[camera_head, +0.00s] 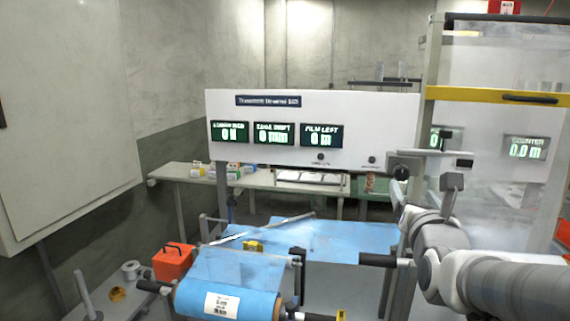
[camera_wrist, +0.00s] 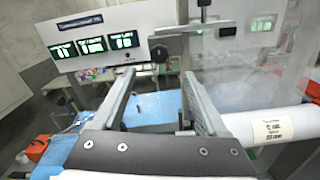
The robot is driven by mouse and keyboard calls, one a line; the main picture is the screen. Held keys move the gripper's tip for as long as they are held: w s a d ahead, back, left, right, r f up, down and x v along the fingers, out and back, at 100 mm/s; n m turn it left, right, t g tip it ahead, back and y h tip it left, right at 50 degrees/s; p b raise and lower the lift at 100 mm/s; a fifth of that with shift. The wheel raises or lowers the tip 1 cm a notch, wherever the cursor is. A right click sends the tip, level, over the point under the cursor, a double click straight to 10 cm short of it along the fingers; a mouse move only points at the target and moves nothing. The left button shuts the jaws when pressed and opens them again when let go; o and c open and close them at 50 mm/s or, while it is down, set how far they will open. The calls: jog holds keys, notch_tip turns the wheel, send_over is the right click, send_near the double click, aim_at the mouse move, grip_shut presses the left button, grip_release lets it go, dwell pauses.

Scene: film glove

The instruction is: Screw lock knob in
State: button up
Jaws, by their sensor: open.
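A dark knob-like part (camera_head: 401,172), which looks like the lock knob, sits below the left end of a grey metal bar at the machine's right side. In the wrist view the dark knob (camera_wrist: 160,54) shows beyond and between my fingertips. I cannot tell how far it is screwed in. My gripper (camera_wrist: 157,74) is open, with its two grey fingers apart and nothing between them. In the head view my gripper (camera_head: 400,192) is close to the knob and partly hidden by my wrist. I see no clear contact.
The grey bar (camera_wrist: 200,28) crosses above the fingers. A white display panel (camera_head: 250,105) stands behind. A blue film roll (camera_head: 250,305) and blue bed (camera_head: 340,240) lie below. A white labelled roll (camera_wrist: 295,118) lies right of my fingers. A yellow-edged clear guard (camera_head: 485,96) stands right.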

aim_at(402, 173)
jog(key=x, duration=1.2)
jog(key=shift+w+f+b, duration=0.1)
jog(key=shift+w+b, duration=0.15)
jog(key=shift+b, duration=0.05)
grip_shut()
